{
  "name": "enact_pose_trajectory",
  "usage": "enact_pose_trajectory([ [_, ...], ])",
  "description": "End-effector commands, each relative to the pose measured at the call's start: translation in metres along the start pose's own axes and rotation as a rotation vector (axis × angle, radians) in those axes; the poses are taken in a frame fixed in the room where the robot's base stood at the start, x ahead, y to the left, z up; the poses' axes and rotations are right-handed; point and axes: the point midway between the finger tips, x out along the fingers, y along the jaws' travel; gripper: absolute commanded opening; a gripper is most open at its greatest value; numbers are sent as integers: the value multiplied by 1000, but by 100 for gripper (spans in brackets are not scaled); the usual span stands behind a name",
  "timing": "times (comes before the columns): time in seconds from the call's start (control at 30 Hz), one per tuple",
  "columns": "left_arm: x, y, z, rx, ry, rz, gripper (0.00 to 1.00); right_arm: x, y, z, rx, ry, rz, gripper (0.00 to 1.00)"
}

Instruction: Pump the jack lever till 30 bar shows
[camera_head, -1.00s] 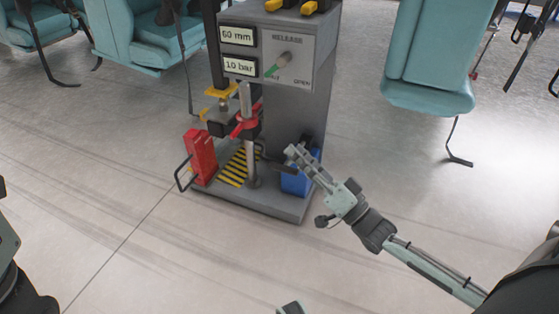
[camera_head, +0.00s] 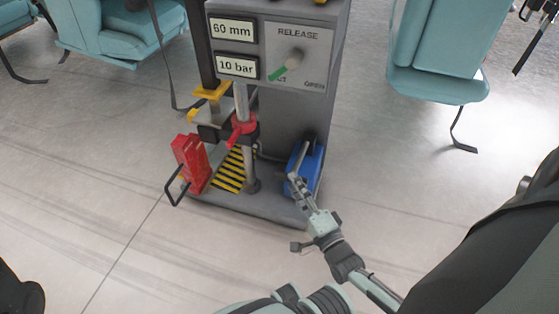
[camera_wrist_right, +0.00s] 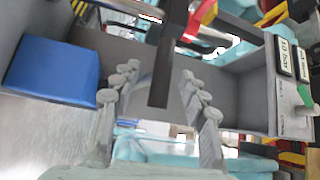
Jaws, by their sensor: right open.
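The jack stand (camera_head: 285,110) is a grey post and base with two displays, reading 60 mm (camera_head: 233,30) and 10 bar (camera_head: 237,67). A blue pump block (camera_head: 312,168) sits at the base's right side, with the jack lever (camera_head: 301,156) at it. My right gripper (camera_head: 296,183) is open at the front of the blue block. In the right wrist view, the dark lever bar (camera_wrist_right: 166,65) lies between the spread fingers (camera_wrist_right: 155,95), with the blue block (camera_wrist_right: 52,70) to the left. Whether the fingers touch the lever cannot be told. My left gripper is not in view.
A release knob (camera_head: 293,60) is on the panel. A red block (camera_head: 190,160) with a black handle and a yellow-black striped plate (camera_head: 231,170) are on the base's left. Teal seats (camera_head: 437,50) stand behind. The floor in front is clear.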

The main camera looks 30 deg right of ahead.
Motion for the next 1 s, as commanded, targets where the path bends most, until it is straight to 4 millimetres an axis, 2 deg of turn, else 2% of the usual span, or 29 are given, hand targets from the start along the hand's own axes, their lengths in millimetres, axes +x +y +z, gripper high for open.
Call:
enact_pose_trajectory([
  [0.2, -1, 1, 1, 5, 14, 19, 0, 36, 1, 0, -1, 1, -5, 44],
  [0.4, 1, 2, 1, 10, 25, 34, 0, 62, 0, 0, -1, 1, -3, 44],
  [0.53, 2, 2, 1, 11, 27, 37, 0, 69, 0, 0, -1, 0, -2, 44],
  [0.77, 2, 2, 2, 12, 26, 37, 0, 70, 0, 0, -1, 0, -1, 44],
  [0.83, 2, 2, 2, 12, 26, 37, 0, 70, 0, 0, -1, 0, -1, 39],
  [1.0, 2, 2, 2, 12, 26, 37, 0, 70, -1, 0, -1, 0, -1, 18],
])
